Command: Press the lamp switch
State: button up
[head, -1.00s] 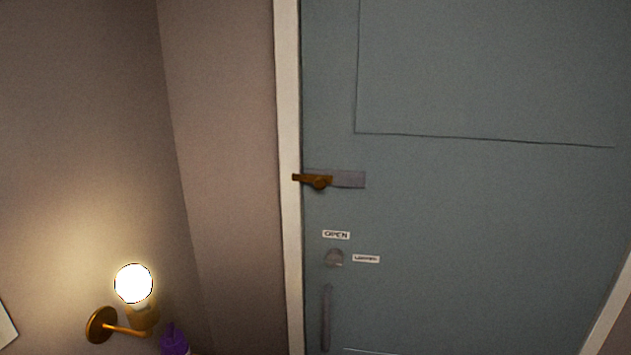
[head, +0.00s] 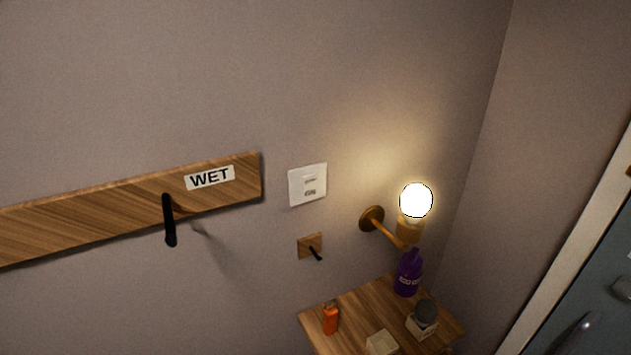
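The lamp switch (head: 308,184) is a white square plate on the wall, with a small rocker and a tiny label on it that I cannot read. It is left of the wall lamp (head: 416,200), whose round bulb glows white on a brass arm. My gripper is not in view.
A wooden rail (head: 100,215) marked WET with a black hook (head: 168,220) is at left. A small wooden hook plate (head: 310,246) is below the switch. A wooden shelf (head: 350,302) holds a purple bottle (head: 408,274), an orange object (head: 331,318) and other small items. A blue-grey door (head: 600,290) is at right.

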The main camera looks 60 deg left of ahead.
aim_at(310, 183)
jog(key=u, duration=2.25)
